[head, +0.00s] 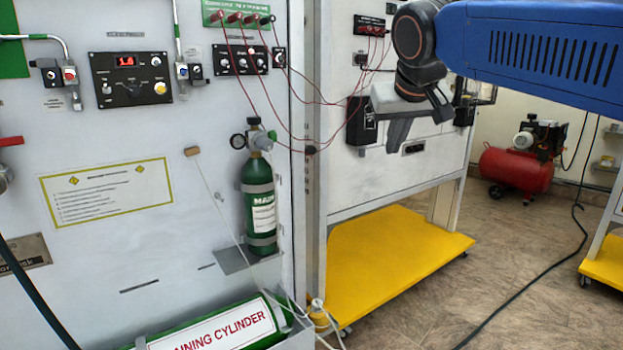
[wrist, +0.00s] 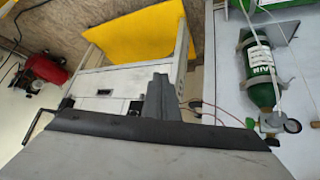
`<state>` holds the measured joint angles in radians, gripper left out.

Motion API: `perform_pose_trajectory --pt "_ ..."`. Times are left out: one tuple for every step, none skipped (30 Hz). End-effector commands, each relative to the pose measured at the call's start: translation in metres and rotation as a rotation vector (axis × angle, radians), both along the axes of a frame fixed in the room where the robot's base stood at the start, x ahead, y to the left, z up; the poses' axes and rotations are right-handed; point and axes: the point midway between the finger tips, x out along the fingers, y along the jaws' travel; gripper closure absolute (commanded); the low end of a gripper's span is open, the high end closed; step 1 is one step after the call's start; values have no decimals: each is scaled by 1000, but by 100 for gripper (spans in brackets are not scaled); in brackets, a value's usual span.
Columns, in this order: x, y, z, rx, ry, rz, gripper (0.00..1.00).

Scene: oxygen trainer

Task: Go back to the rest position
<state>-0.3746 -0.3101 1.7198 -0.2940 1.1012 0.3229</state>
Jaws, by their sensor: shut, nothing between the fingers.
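My gripper (head: 397,135) hangs at the end of my blue and dark arm at the upper right of the head view, in front of the second white panel. Its fingers are shut with nothing between them. In the wrist view my gripper (wrist: 158,97) shows as a dark grey finger shape over a wide grey body along the bottom. The fingers are apart from the green oxygen cylinder (head: 260,205), which stands upright on the left panel. The cylinder also shows upside down in the wrist view (wrist: 257,65).
A training cylinder (head: 215,330) lies in a tray at the bottom. Red cables (head: 300,140) hang between the panels. A yellow platform (head: 395,250) and a red compressor (head: 515,168) stand at right. The tiled floor between is open, crossed by a black cable (head: 520,292).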

Motion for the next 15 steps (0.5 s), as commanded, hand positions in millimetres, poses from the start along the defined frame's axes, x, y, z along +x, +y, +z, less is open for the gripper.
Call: perform_pose_trajectory --pt "-18 -18 -20 -1 20 -9 100" --pt "-27 -25 -32 -1 34 -11 100" --pt "-40 -35 -48 -2 52 -13 100" --pt "-50 -43 -61 0 64 -16 100" --pt "-60 -50 -74 2 77 -18 100" --pt "-74 -58 -90 3 93 -21 100" --pt "-85 -65 -103 6 105 -24 100" --pt "-95 -71 -116 8 118 -26 100" --pt "-110 -78 -134 13 134 -31 100" --pt "-120 -83 -148 14 145 -32 100" --pt "-131 -88 -161 19 157 -37 100" --pt "-146 -94 -179 23 171 -40 100" --pt "-157 -98 -193 28 182 -44 100" --pt "-168 -101 -207 32 194 -47 100" --pt "-182 -106 -225 38 207 -53 100"
